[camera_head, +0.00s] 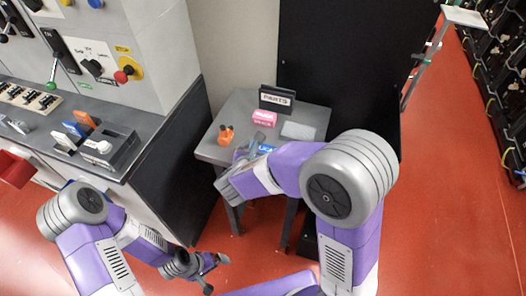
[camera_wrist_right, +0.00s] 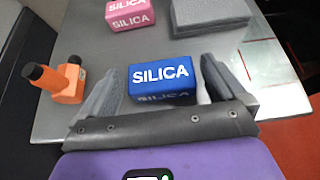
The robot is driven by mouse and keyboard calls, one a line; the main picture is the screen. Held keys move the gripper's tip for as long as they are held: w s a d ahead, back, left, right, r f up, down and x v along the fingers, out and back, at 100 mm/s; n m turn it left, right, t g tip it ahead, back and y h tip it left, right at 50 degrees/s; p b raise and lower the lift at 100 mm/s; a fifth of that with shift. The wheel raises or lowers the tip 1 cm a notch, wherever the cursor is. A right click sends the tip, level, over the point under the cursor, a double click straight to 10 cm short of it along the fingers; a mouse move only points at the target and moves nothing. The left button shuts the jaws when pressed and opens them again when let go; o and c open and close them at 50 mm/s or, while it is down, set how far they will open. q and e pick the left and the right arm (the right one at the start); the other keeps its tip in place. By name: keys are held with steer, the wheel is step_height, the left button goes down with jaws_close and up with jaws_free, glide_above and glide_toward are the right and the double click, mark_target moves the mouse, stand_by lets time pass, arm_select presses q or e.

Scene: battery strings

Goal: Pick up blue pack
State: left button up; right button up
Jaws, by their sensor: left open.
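The blue pack (camera_wrist_right: 162,82), marked SILICA, lies on the small grey table (camera_wrist_right: 285,105). In the head view only a bit of the blue pack (camera_head: 266,148) shows beside my right arm. My right gripper (camera_wrist_right: 163,85) is open, its two fingers on either side of the blue pack, with gaps between fingers and pack. In the head view my right gripper (camera_head: 255,142) is low over the table's front edge, partly hidden by its own arm. My left gripper (camera_head: 214,272) is open and empty, low above the red floor, away from the table.
A pink SILICA pack (camera_wrist_right: 130,15) sits behind the blue one. An orange object (camera_wrist_right: 58,82) stands to the left, and a grey foam block (camera_wrist_right: 212,16) lies at the back right. A PARTS sign (camera_head: 277,98) stands at the table's back. A control bench (camera_head: 60,125) is to the left.

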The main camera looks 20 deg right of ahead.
steer(key=c, duration=0.8)
steer(key=shift+r, duration=0.1)
